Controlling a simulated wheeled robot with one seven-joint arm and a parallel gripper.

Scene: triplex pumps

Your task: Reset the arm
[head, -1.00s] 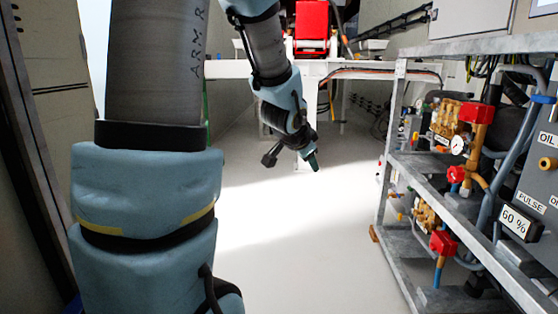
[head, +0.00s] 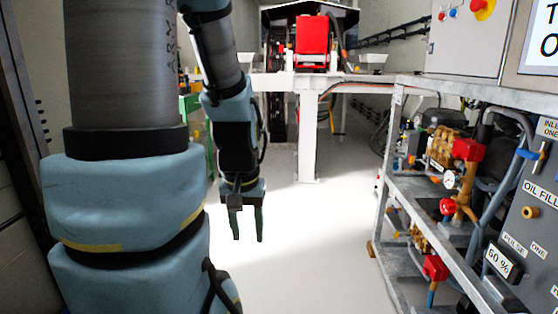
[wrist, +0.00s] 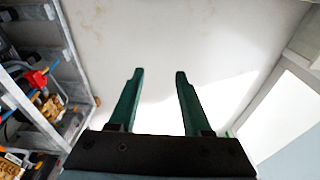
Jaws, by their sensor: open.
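My gripper (head: 248,225) hangs at the end of my arm in the head view, pointing down over the pale floor. Its two green fingers also show in the wrist view (wrist: 158,100), apart and with nothing between them. It touches nothing. My blue-and-grey arm fills the left of the head view and hides part of the room behind it.
A metal rack (head: 392,180) with pumps, red valve parts (head: 467,150) and a grey panel (head: 532,225) stands on the right. A white table (head: 308,110) with a red machine (head: 311,43) is at the back. The floor (head: 320,225) between is clear.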

